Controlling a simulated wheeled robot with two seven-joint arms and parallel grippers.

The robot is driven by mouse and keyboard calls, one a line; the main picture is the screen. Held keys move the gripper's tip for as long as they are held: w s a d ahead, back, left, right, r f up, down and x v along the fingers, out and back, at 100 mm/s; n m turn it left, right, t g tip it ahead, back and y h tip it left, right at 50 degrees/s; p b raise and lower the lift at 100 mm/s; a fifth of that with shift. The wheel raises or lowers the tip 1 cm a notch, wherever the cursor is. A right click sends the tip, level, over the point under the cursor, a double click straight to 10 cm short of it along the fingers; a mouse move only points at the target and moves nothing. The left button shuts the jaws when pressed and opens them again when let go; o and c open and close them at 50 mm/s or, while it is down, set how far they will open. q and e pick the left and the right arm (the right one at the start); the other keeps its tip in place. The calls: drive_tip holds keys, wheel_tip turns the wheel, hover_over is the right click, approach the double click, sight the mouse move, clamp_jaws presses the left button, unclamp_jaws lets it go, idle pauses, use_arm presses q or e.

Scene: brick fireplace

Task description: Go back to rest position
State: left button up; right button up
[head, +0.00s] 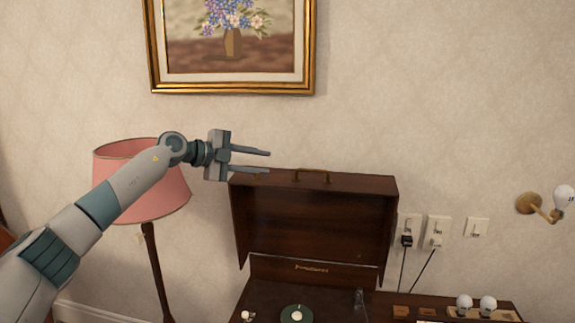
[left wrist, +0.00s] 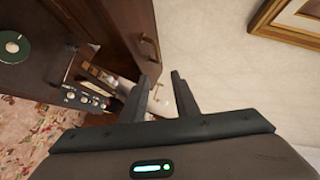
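My left gripper (head: 268,161) is raised in front of the wall, just above and left of the open lid of the record player case. Its two fingers are apart with nothing between them. The left wrist view shows the same open fingers (left wrist: 163,95), with the case's dark lid (left wrist: 128,35) to their left. My right gripper is in neither view.
A brown record player case (head: 315,225) stands open below. A pink lamp (head: 125,190) stands behind my left arm. A gold-framed painting (head: 232,88) hangs above. Wall switches and plugs (head: 437,230), a wall bulb (head: 563,197) and two bulbs (head: 487,306) are at right.

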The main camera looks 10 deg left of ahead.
use_arm(q)
drive_tip(key=s+d+f+n+t+h, duration=0.3)
drive_tip(key=s+d+f+n+t, duration=0.35)
drive_tip(key=d+f, duration=0.5)
drive_tip(key=s+a+f+n+g+y, duration=0.1)
drive_tip(key=s+a+f+n+y, duration=0.2)
drive_tip(key=s+f+n+y, duration=0.35)
drive_tip(key=s+a+f+n+g+y, duration=0.1)
drive_tip(key=s+a+f+n+y, duration=0.2)
drive_tip(key=s+f, duration=0.7)
drive_tip(key=s+a+f+n+y, duration=0.3)
drive_tip(key=s+f+n+y, duration=0.2)
drive_tip(key=f, duration=0.6)
drive_tip(key=s+f+g, duration=0.4)
drive_tip(key=s, duration=0.7)
drive_tip(key=s+a+f+n+g, duration=0.1)
drive_tip(key=s+f+g, duration=0.25)
drive_tip(key=s, duration=0.75)
drive_tip(key=s+f+g, duration=0.3)
drive_tip(key=s+f, duration=0.2)
drive_tip(key=s, duration=0.6)
wheel_tip(320, 180, down, 31)
drive_tip(key=s+g+b, duration=0.2)
drive_tip(key=s+a+f+b, duration=0.1)
drive_tip(key=s+a+f, duration=0.2)
drive_tip(key=s+f, duration=1.4)
drive_tip(key=shift+s+f+g+h, duration=0.3)
drive_tip(key=shift+f+g+h, duration=0.1)
drive_tip(key=shift+f, duration=0.1)
